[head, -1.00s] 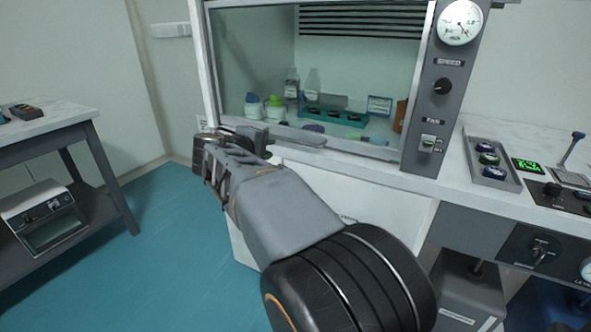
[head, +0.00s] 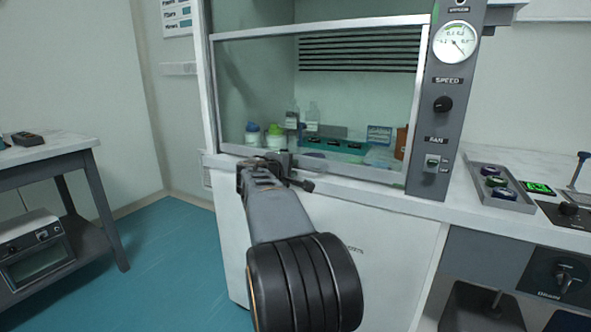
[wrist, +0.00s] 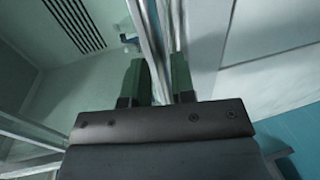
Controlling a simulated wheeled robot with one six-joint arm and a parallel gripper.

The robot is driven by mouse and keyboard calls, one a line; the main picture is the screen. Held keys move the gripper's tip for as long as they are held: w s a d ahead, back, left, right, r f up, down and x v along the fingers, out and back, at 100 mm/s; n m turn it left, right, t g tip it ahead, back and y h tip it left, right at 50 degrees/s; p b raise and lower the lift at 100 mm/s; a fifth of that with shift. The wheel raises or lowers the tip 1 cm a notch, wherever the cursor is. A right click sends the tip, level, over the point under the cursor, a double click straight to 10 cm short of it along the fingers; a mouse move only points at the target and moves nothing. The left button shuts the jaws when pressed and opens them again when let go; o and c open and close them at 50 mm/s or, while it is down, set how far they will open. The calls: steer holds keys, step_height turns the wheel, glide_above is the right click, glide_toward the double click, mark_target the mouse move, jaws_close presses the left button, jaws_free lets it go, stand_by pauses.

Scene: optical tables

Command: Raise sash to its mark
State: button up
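The sash (head: 330,29) is a framed glass pane on the front of the fume hood. Its lower rail (head: 380,176) sits low, close above the white worktop edge. My gripper (head: 283,163) is at the left-middle part of that rail. In the wrist view my gripper (wrist: 160,80) has two green-padded fingers, one on each side of a thin grey sash edge (wrist: 152,35). A narrow gap shows between the pads, but whether they press on the edge is unclear. I cannot make out a height mark on the hood frame.
Bottles (head: 275,136) and a teal rack (head: 335,147) stand behind the glass. The right post carries a gauge (head: 455,42), a speed knob (head: 443,104) and a fan switch (head: 432,163). A tray of round parts (head: 499,188) lies on the right counter. Teal floor (head: 165,255) is clear at left.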

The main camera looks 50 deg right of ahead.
steer(key=shift+x, duration=1.45)
jaws_close()
